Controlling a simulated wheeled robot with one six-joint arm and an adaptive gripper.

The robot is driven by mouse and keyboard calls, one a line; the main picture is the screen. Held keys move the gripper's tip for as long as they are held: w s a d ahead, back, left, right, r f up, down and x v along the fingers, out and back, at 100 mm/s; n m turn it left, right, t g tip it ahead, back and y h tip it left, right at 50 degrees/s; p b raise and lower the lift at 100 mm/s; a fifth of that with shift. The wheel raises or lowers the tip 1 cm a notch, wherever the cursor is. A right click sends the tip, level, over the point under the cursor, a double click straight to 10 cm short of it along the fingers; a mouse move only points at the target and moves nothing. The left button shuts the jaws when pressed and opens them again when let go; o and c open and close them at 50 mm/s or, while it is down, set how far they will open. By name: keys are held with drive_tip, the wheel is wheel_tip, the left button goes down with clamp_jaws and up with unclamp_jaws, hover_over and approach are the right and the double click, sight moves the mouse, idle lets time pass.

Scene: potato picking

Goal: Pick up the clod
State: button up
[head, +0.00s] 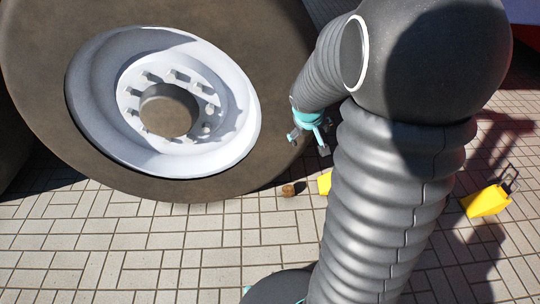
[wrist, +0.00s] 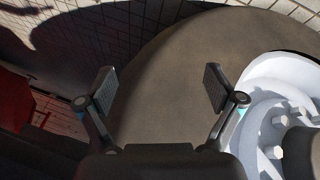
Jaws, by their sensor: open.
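A small brown lump, which looks like the clod (head: 288,190), lies on the paving in the head view, just in front of the big tyre. My gripper (head: 309,145) is in the air above and slightly right of it in that view, in front of the tyre's right side. In the wrist view my gripper (wrist: 158,90) has its two fingers spread wide with nothing between them. The tyre surface lies behind the fingers there. The clod does not show in the wrist view.
A large wheel with tyre (head: 290,95) and white rim (head: 240,120) fills the upper left. A yellow object (head: 325,183) is partly hidden by my arm. Another yellow object (head: 486,201) lies at the right. The brick paving (head: 150,250) at the lower left is clear.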

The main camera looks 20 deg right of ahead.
drive_tip(key=s+d+b+x, duration=0.1)
drive_tip(key=b+x, duration=0.1)
drive_tip(key=x, duration=1.4)
drive_tip(key=n+t+y+b, duration=0.2)
drive_tip(key=n+y, duration=0.1)
drive_tip(key=y, duration=0.2)
approach(289, 189)
drive_tip(key=b+x, duration=0.2)
drive_tip(key=x, duration=0.9)
drive_tip(key=shift+f+b, duration=0.2)
drive_tip(key=shift+b, duration=0.1)
drive_tip(key=c, duration=1.3)
